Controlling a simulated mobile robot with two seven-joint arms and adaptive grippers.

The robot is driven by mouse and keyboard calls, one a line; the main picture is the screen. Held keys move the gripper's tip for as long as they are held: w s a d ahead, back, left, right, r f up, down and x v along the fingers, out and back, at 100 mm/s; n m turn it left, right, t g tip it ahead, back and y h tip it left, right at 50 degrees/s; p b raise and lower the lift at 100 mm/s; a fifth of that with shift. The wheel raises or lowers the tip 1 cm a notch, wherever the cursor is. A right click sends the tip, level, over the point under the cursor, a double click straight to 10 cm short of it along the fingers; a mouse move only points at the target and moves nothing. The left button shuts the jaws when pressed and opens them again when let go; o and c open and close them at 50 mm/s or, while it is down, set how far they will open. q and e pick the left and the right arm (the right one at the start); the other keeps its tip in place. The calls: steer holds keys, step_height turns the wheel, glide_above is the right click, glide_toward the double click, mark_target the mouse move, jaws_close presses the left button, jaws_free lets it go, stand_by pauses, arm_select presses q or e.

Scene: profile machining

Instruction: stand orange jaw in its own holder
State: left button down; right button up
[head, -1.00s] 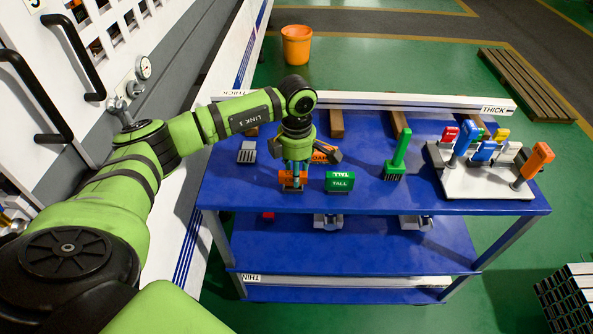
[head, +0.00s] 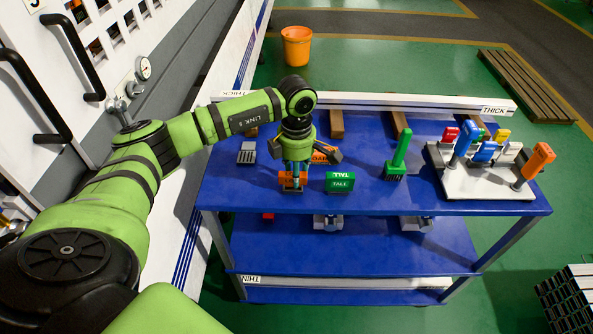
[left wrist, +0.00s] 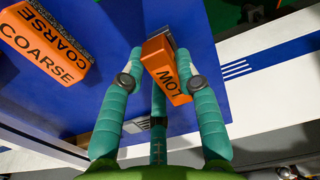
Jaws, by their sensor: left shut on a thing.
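My left gripper (head: 293,179) is low over the left part of the blue table (head: 240,195). It is shut on the orange jaw (left wrist: 165,72), marked LOW, which sits tilted between the teal fingers in the left wrist view; the jaw also shows in the head view (head: 288,180). I cannot tell whether the jaw touches the table. An orange block marked COARSE (left wrist: 42,42) lies beside it, partly hidden behind my gripper in the head view (head: 321,156). I cannot tell which thing is the jaw's own holder. My right gripper is not in view.
A green-handled tool (head: 399,152) stands farther right, and a pale rack (head: 478,185) with several coloured tools is at the right end. A grey slotted piece (head: 247,152) lies to the left.

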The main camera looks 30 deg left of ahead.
arm_select(q)
steer(key=shift+f+b, duration=0.8)
steer(key=shift+f, duration=0.2)
steer(key=c, duration=0.8)
jaws_free()
step_height(320, 180, up, 12)
steer(key=shift+r, duration=0.1)
